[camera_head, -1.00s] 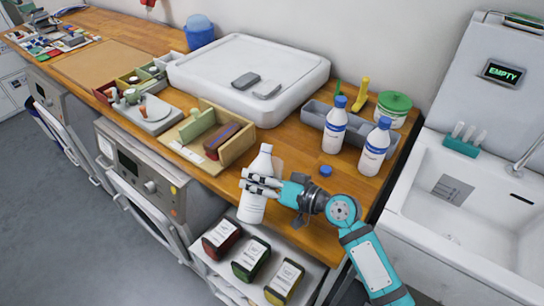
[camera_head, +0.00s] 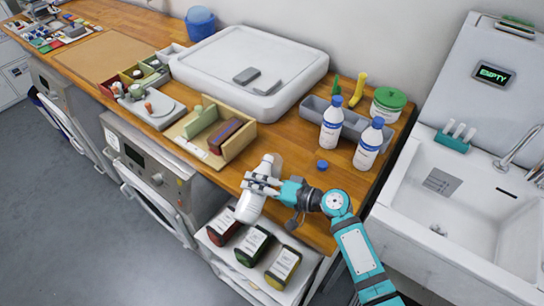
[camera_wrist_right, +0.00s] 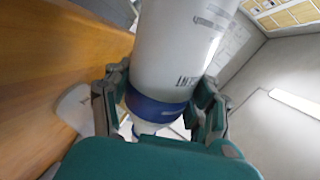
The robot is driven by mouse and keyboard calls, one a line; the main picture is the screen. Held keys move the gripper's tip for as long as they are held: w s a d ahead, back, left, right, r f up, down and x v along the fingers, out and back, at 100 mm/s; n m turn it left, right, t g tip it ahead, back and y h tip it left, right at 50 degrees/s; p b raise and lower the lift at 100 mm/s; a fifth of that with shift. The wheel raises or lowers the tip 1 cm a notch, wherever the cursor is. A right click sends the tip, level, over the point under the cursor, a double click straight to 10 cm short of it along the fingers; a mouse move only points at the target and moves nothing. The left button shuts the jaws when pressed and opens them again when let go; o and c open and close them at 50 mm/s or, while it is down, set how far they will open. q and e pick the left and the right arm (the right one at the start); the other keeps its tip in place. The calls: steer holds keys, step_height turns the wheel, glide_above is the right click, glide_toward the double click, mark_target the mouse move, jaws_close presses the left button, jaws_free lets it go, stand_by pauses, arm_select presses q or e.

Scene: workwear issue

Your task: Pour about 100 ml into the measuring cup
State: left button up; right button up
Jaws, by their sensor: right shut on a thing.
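My right gripper (camera_head: 262,183) is shut on a white bottle (camera_head: 249,208) at the counter's front edge. In the right wrist view the bottle (camera_wrist_right: 183,45) shows a blue band and lies between the fingers (camera_wrist_right: 160,105). A pale, see-through shape, perhaps the measuring cup (camera_head: 278,161), shows just behind the bottle's top and is mostly hidden. No liquid stream or level can be made out. My left gripper is not in view.
A loose blue cap (camera_head: 322,165) lies on the counter. Two capped bottles (camera_head: 331,125) (camera_head: 368,145) stand by a grey bin (camera_head: 350,122). A wooden tray (camera_head: 236,150) is to the left. Dark containers (camera_head: 254,245) stand on a shelf below. A sink (camera_head: 405,190) is at right.

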steer(key=shift+w+r, duration=0.15)
steer(key=shift+r, duration=0.2)
steer(key=shift+w+d+r+m+p, duration=0.1)
steer(key=shift+w+r+m+p, duration=0.1)
steer(key=shift+r+m+p, duration=0.35)
steer(key=shift+r+m+g+p, duration=0.2)
steer(key=shift+m+g+p, duration=0.25)
steer(key=shift+p, duration=0.25)
stand_by(0.5)
steer(key=shift+s+r, duration=0.1)
steer(key=shift+s, duration=0.5)
stand_by(0.3)
steer(key=shift+r+m+p, duration=0.4)
steer(key=shift+m+p, duration=0.1)
steer(key=shift+p, duration=0.25)
stand_by(1.3)
